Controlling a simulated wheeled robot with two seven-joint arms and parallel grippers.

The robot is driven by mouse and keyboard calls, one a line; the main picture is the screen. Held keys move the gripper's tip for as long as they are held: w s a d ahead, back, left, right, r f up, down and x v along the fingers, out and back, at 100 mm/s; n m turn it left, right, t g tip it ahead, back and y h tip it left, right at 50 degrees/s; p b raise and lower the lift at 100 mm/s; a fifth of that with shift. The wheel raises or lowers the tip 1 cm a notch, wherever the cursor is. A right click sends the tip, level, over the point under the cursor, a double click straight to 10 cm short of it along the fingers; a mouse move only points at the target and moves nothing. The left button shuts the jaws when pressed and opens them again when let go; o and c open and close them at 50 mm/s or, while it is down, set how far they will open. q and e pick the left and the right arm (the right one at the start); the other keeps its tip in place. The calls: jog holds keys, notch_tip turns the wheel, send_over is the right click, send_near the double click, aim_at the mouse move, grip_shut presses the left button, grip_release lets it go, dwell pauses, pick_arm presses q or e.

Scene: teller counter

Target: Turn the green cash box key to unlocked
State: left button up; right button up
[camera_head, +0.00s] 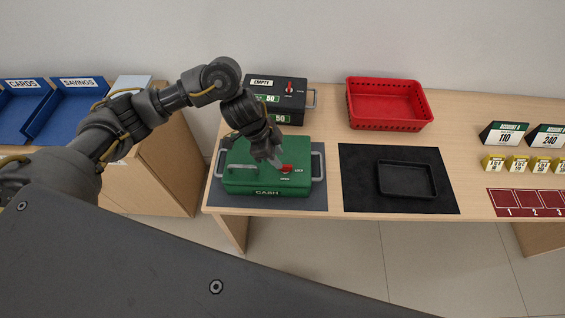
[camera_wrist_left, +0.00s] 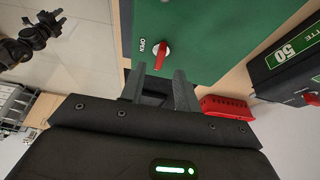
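The green cash box (camera_head: 262,182) sits on a grey mat at the table's front left. Its red key (camera_head: 286,168) is on the lid, with an OPEN label in front and a LOCK label to its right. In the left wrist view the red key (camera_wrist_left: 160,56) has OPEN beside it and its handle points toward the fingers, not toward OPEN. My left gripper (camera_head: 276,163) is over the lid, just left of the key. Its fingers (camera_wrist_left: 160,88) are apart and empty, with the key just beyond the gap, apparently untouched.
A black cash box (camera_head: 270,92) marked EMPTY stands behind the green one. A red basket (camera_head: 390,123) stands at the back, and a black tray (camera_head: 405,180) lies on a dark mat to the right. Signs and yellow tags (camera_head: 517,163) stand farther right.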

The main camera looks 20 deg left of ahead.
aim_at(285, 165)
pick_arm(q)
jog(key=shift+x, duration=2.4)
grip_shut()
